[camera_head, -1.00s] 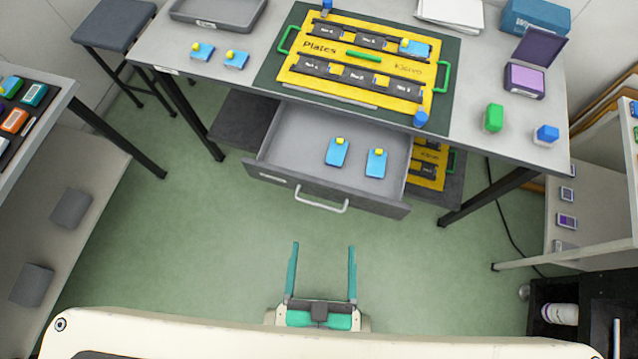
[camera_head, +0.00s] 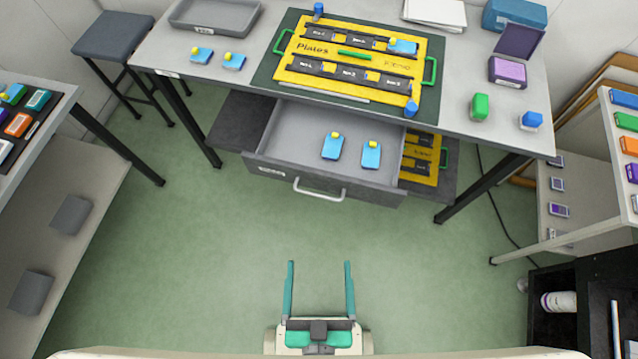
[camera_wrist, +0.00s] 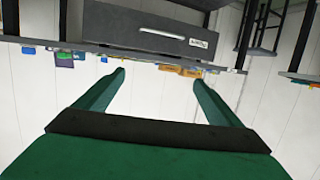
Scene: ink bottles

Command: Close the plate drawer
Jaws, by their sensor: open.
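The plate drawer (camera_head: 285,181) is a grey drawer under the table, pulled out toward me. It has a pale bar handle (camera_head: 319,191) on its front. Two blue plates with yellow tabs, one on the left (camera_head: 332,147) and one on the right (camera_head: 371,155), lie inside it. My gripper (camera_head: 319,264) is open and empty, in front of the drawer and apart from the handle. In the wrist view, the drawer front (camera_wrist: 130,27) appears upside down beyond the open fingers (camera_wrist: 160,80).
The table (camera_head: 180,65) carries a yellow plate rack (camera_head: 290,75), a grey tray (camera_head: 213,14), two more blue plates and some bottles. A dark shelf (camera_head: 232,122) sits under it. Table legs (camera_head: 483,190) flank the drawer. The green floor before the drawer is clear.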

